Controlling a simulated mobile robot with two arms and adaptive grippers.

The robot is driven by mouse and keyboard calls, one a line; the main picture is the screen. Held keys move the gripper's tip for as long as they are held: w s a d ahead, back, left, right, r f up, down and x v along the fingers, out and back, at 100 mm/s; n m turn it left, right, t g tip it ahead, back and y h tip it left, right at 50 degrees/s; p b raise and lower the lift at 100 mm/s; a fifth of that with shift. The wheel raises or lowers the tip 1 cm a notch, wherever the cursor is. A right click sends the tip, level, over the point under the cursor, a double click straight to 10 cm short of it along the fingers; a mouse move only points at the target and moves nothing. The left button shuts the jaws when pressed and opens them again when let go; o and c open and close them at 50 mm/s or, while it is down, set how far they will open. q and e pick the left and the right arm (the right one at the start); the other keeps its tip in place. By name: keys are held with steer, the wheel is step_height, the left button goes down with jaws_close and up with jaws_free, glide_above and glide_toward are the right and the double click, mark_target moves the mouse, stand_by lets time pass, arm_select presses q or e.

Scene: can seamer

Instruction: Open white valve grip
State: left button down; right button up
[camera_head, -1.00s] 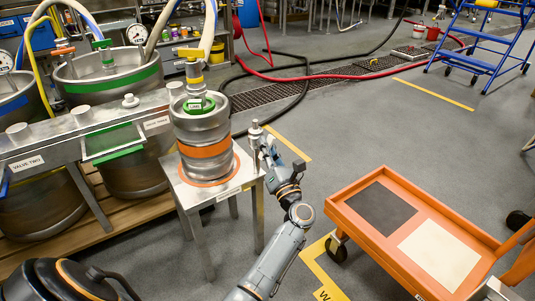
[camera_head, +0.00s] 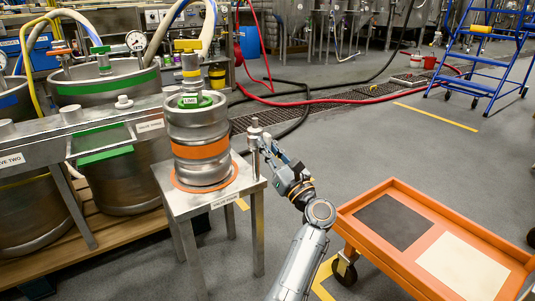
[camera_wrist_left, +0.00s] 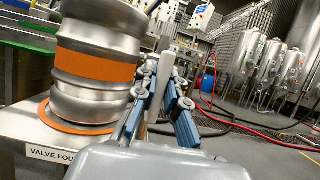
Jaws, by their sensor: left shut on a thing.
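A pale upright valve grip (camera_head: 255,143) stands at the right corner of a steel stand (camera_head: 207,200) labelled VALVE FOUR. It also shows as a light post in the left wrist view (camera_wrist_left: 149,84). My left gripper (camera_head: 267,152) reaches it from the right and front. Its blue-grey fingers (camera_wrist_left: 157,90) stand on both sides of the post and are shut on it. The exact contact is small and partly hidden by the fingers. My right gripper is not in view.
A steel keg (camera_head: 198,125) with an orange band sits on the stand, close left of the grip. An orange cart (camera_head: 375,257) stands at the lower right. Hoses (camera_head: 330,101) lie on the floor behind. Grey floor between stand and cart is mostly open.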

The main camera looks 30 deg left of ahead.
mark_target(267, 134)
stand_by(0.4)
arm_select(q)
steer(key=c, duration=1.4)
jaws_free()
step_height(267, 134, up, 10)
steer(key=shift+f, duration=0.1)
